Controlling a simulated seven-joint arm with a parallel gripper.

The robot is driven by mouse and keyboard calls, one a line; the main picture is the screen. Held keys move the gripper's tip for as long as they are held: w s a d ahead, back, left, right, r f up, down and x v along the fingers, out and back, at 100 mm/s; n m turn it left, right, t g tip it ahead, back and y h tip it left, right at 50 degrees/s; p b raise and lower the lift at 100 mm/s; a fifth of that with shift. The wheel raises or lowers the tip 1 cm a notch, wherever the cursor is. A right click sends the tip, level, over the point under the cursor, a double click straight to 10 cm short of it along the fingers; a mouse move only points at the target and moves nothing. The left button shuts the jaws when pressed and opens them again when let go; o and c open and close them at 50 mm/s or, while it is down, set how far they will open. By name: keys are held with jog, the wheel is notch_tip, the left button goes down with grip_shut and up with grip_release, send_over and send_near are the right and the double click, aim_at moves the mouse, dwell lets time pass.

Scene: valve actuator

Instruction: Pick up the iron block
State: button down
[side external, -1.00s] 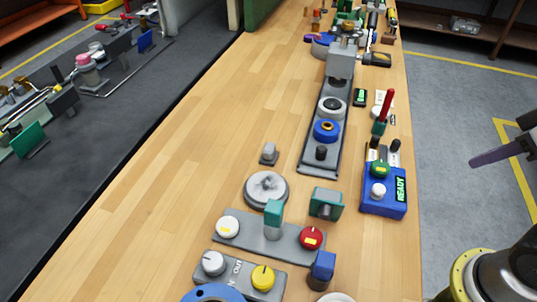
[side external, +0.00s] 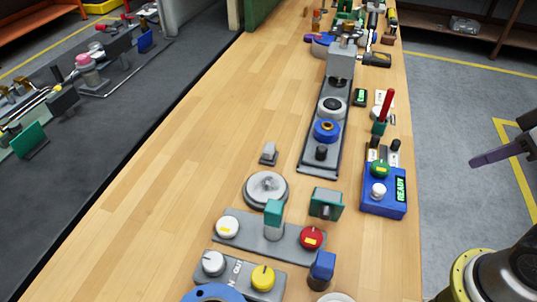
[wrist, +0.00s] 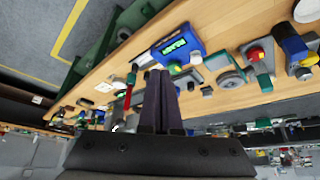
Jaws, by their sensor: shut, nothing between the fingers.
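A small grey block on a dark base (side external: 269,153), which looks like the iron block, stands on the wooden bench just beyond a round grey disc (side external: 266,189). Which piece is the iron block is not certain from its look alone. It seems to show in the wrist view as a small grey piece (wrist: 206,90). My gripper (side external: 474,162) is beyond the bench's right edge in the side view, well away from the block. In the wrist view its dark fingers (wrist: 160,74) are together and empty.
A blue box with a READY display (side external: 385,190) stands near the right bench edge, with a red upright handle (side external: 387,105) behind it. A long grey rail (side external: 325,125) holds several parts. Knob panels (side external: 270,235) fill the front. The bench's left side is clear.

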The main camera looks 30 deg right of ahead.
dwell(0.4)
jog(key=shift+c, duration=1.2)
grip_release()
